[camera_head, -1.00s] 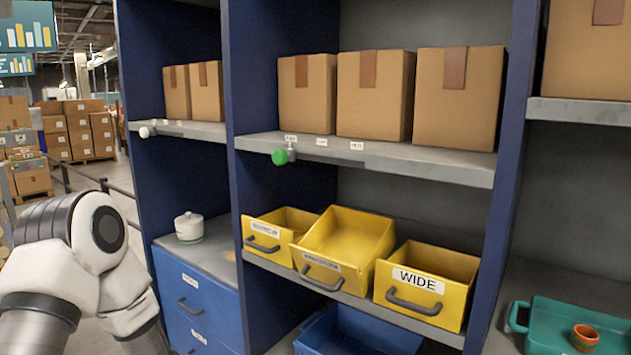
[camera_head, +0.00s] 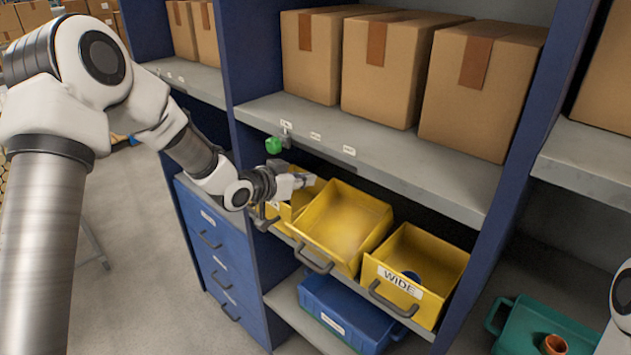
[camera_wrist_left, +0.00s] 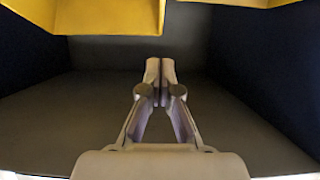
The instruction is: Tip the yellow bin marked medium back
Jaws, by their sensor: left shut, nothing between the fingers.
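The middle yellow bin (camera_head: 345,222) sits between two others on the shelf, tipped forward with its open top towards me. Its label does not show in the head view now, so I cannot read its marking. My left gripper (camera_head: 303,181) is shut and empty, in front of the left yellow bin (camera_head: 311,193) and partly hiding it, just left of the middle bin. In the left wrist view the shut fingers (camera_wrist_left: 161,70) are apart from the yellow bins, whose edges (camera_wrist_left: 90,15) show along the top. My right gripper is out of view.
The right bin (camera_head: 428,261), marked WIDE, has something blue and round inside. A blue bin (camera_head: 345,312) is below. A teal tray (camera_head: 535,322) with an orange pot (camera_head: 554,345) is at right.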

